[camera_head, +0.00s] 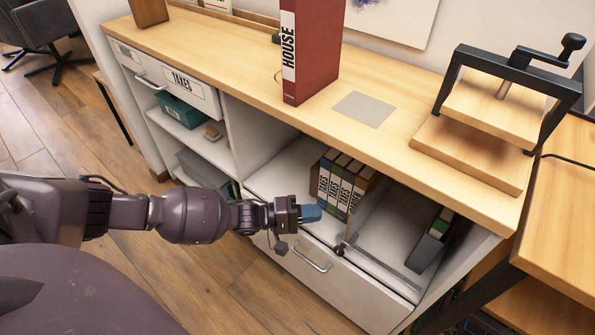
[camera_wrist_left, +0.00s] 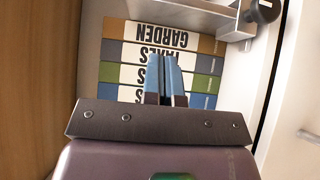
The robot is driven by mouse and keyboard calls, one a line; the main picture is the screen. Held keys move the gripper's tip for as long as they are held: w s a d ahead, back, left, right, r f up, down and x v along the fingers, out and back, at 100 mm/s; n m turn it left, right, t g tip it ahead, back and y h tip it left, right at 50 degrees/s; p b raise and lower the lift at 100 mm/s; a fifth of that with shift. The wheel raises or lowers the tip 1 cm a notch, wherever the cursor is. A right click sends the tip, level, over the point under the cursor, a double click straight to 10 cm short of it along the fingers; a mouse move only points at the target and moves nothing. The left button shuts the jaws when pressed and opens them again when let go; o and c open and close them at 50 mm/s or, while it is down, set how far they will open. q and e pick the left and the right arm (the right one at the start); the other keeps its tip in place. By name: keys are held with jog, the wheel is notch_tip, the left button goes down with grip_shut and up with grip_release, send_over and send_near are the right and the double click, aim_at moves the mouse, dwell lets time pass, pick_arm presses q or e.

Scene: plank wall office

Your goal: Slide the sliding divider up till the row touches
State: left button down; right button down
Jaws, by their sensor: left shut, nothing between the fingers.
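A row of several binders (camera_head: 343,184) stands upright in the open compartment under the counter. Their spines are blue, green and brown with white labels. In the left wrist view the brown GARDEN binder (camera_wrist_left: 165,37) is at the end nearest the divider. The sliding divider (camera_head: 372,212) is a grey metal plate right of the row, with a black knob (camera_head: 340,250) at its front. The divider (camera_wrist_left: 185,12) also shows in the left wrist view, with a narrow gap between it and the row. My left gripper (camera_head: 313,213) is shut and empty, in front of the spines. My right gripper is not in view.
A grey binder (camera_head: 430,240) leans right of the divider. A drawer front with a handle (camera_head: 311,261) lies below the compartment. The red HOUSE binder (camera_head: 311,50) and a wooden press (camera_head: 490,110) stand on the counter. Open shelves (camera_head: 190,130) are at the left.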

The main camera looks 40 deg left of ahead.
pick_arm(q)
jog(key=shift+w+d, duration=0.25)
jog(key=shift+d, duration=0.7)
jog(key=shift+w+d, duration=0.25)
jog(key=shift+d, duration=0.75)
jog(key=shift+w+d, duration=0.25)
jog(key=shift+d, duration=0.7)
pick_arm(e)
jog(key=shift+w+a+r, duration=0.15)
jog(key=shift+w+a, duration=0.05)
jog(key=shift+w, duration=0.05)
pick_arm(q)
jog(key=shift+d, duration=0.55)
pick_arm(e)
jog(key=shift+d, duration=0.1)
pick_arm(q)
jog(key=shift+a, duration=0.15)
